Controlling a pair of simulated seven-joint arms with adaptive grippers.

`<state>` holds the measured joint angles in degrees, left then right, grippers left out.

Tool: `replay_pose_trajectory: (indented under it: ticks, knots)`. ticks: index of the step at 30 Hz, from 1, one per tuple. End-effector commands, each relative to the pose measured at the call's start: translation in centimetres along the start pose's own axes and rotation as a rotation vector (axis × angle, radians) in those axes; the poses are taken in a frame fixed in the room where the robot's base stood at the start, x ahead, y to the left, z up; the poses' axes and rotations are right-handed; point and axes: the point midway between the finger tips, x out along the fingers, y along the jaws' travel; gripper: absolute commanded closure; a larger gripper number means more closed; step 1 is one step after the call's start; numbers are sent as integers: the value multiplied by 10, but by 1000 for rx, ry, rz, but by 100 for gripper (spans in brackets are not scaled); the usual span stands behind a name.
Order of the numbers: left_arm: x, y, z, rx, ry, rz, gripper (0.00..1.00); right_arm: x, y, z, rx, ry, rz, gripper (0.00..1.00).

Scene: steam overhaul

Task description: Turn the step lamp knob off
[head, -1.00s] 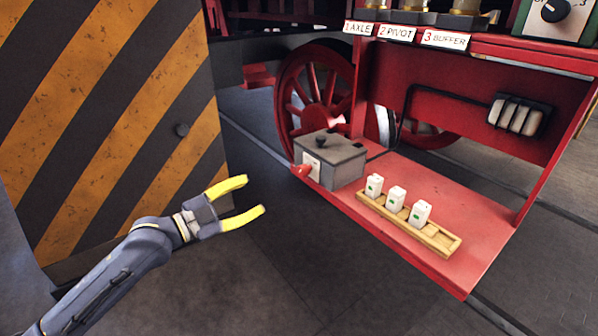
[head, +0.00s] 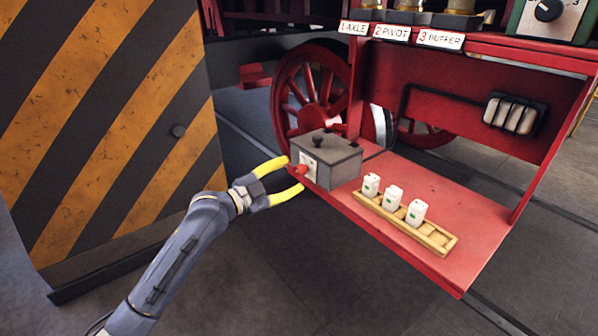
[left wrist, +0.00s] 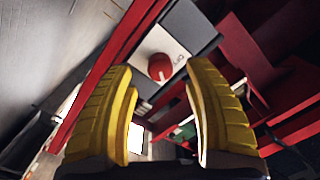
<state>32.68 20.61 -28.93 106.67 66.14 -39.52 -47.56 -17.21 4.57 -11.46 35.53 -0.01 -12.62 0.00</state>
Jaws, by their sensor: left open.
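The step lamp knob (head: 301,170) is red and sits on a pale plate on the front of a grey box (head: 335,163). The box stands on the red step. In the left wrist view the round red knob (left wrist: 160,67) carries a white pointer mark, beyond and between the two fingers. My left gripper (head: 294,175) is open, its yellow fingers reaching to the knob, one on the far side and one on the near side. In the left wrist view the gripper (left wrist: 160,85) has nothing between its pads. I cannot tell whether the fingertips touch the knob. My right gripper is not in view.
A wooden rack (head: 405,222) with several slots holds three white blocks on the red step (head: 450,200). A black-and-yellow striped panel (head: 110,120) stands at the left. A red wheel (head: 312,95) is behind the box. The floor before the step is clear.

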Motion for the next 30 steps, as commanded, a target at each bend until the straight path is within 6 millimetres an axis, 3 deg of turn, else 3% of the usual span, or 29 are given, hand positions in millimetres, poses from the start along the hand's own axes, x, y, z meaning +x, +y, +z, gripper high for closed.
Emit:
replay_pose_trajectory:
  ticks: [9, 24, 30]
  knots:
    - [31, 0, 0, -1, 1, 0, 48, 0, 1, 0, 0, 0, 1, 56]
    - [38, 0, 0, 0, 0, 1, 46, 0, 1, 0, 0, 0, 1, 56]
    - [37, 0, 0, 0, 0, 0, 69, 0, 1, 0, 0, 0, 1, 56]
